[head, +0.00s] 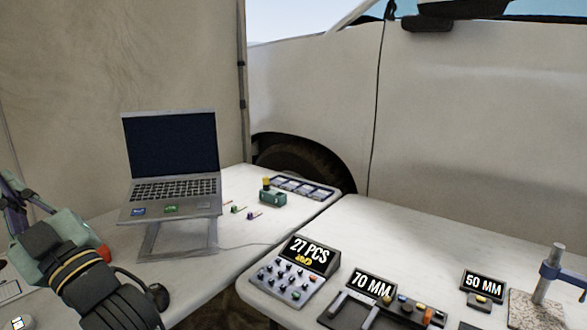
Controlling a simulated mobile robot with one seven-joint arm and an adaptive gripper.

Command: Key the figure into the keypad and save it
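A grey keypad (285,284) with several small round buttons, a few red or blue, sits on the right table's near left corner. Its raised dark display (311,254) reads "27 PCS" with a small yellow mark below the figure. A second display (371,284) reads "70 MM" above a dark measuring device. A third display (483,284) reads "50 MM". My arm comes in at the lower left, with a black, yellow-banded end part (75,267) well left of the keypad. Its fingertips cannot be made out, and nothing of it touches the keypad.
An open laptop (172,190) with a dark screen stands on a raised stand on the left table. A green block device (272,198) and a slotted tray (303,186) lie behind. A post on a stone base (540,310) stands right. A gap separates the tables.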

